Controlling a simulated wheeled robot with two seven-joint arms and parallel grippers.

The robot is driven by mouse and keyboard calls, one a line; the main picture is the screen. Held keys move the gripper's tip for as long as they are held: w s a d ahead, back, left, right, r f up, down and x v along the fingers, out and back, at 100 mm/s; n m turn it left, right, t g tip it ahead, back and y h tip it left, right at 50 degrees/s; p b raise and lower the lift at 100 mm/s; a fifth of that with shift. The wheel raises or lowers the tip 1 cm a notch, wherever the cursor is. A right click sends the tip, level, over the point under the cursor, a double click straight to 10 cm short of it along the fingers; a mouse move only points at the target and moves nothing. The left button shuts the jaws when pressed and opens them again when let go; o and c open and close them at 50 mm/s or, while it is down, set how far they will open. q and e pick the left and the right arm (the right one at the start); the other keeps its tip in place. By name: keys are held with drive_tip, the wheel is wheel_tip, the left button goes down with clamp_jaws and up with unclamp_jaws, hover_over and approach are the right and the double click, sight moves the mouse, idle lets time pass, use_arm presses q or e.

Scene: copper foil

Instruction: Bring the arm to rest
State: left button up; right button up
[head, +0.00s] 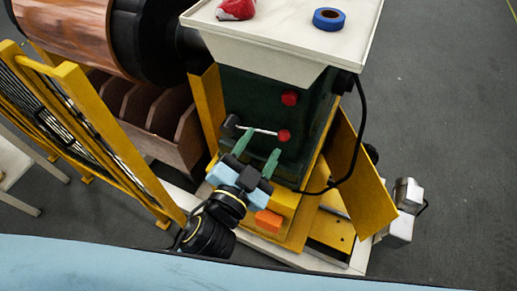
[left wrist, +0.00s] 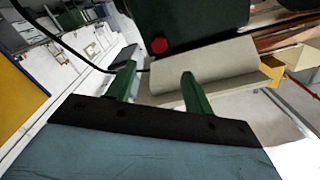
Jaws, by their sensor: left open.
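My left gripper (head: 259,154) is in front of the dark green machine housing (head: 265,90) in the head view. Its two green fingers stand apart with nothing seen between them. A thin lever with a red knob (head: 284,136) is just beyond the fingertips. In the left wrist view the open fingers (left wrist: 158,84) point toward the green housing (left wrist: 190,18), which carries a red button (left wrist: 159,45). I cannot tell whether the fingers touch anything. My right gripper is in neither view.
A white tray top (head: 285,35) holds a blue tape roll (head: 329,19) and a red item (head: 236,9). A copper roll (head: 62,35) and yellow frame (head: 85,115) stand left. A yellow panel (head: 355,185) juts out right. Grey floor (head: 450,130) is clear at far right.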

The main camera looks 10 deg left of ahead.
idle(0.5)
use_arm(q)
drive_tip(key=s+a+f+n+g+y+b, duration=0.1)
drive_tip(key=s+a+f+g, duration=0.15)
drive_tip(key=f, duration=0.95)
drive_tip(key=s+a+f+g+y+b, duration=0.1)
drive_tip(key=a+f+g, duration=0.15)
drive_tip(key=f, duration=0.85)
drive_tip(key=s+a+f+n+g+y+b, duration=0.1)
drive_tip(key=s+f+g+b, duration=0.15)
drive_tip(key=f, duration=0.95)
drive_tip(key=s+a+f+n+g+y+b, duration=0.1)
drive_tip(key=s+a+f+n+g, duration=0.1)
drive_tip(key=s+a+f+g, duration=0.2)
drive_tip(key=s+a+f+n+g+y+b, duration=0.1)
drive_tip(key=s+a+f+n+g, duration=0.2)
drive_tip(key=s+a+f, duration=0.7)
drive_tip(key=s+f+g, duration=0.1)
drive_tip(key=s+f, duration=0.8)
drive_tip(key=s, duration=0.3)
drive_tip(key=shift+s+a+f+g+y, duration=0.2)
drive_tip(key=shift+a+f+g+y, duration=0.1)
drive_tip(key=shift+a+g, duration=0.05)
